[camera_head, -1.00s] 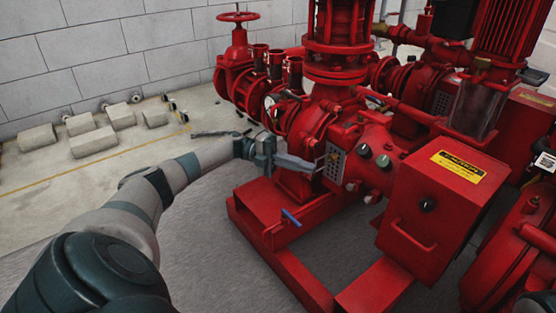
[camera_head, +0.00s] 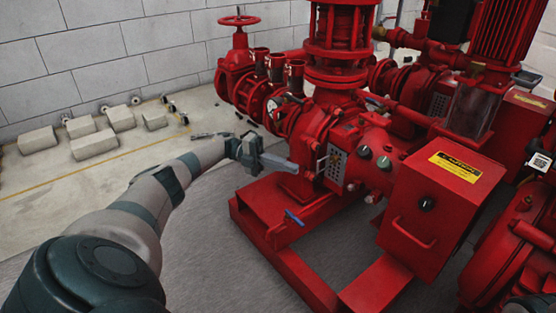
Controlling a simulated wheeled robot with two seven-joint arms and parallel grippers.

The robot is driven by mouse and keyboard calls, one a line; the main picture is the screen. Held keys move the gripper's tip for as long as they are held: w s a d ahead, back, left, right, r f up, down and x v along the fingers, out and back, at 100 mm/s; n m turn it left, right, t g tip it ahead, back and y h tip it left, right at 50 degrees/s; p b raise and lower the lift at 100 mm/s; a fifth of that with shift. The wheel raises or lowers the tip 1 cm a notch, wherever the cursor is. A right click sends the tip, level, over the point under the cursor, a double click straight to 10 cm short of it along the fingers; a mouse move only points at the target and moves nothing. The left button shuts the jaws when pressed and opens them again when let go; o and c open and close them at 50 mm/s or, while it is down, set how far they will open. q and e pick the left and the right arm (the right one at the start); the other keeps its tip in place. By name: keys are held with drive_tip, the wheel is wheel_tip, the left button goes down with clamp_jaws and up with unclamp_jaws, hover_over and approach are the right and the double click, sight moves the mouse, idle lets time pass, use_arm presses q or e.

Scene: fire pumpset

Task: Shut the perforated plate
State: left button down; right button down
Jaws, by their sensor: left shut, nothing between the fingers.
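The perforated plate (camera_head: 336,164) is a small grey panel with dark holes on the side of the red pump housing, near the middle of the camera_head view. I cannot tell from here whether it sits fully flush. A small handle-like part shows at its left edge. My left gripper (camera_head: 294,167) is shut and empty, its fingers pointing right toward the plate. A gap shows between the fingertips and the plate. My right gripper is not in view.
A red control box (camera_head: 440,210) with a yellow caution label stands right of the plate. A blue-handled valve (camera_head: 293,217) sits on the red base frame (camera_head: 280,255) below. Concrete blocks (camera_head: 95,145) lie by the wall at left. The floor left of the pump is open.

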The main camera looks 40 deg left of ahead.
use_arm(q)
drive_tip(key=a, duration=0.1)
drive_tip(key=a+b, duration=0.1)
drive_tip(key=a, duration=0.1)
drive_tip(key=a+b, duration=0.1)
drive_tip(key=shift+w+a, duration=0.2)
drive_tip(key=shift+w, duration=0.1)
drive_tip(key=shift+s, duration=0.1)
idle(0.6)
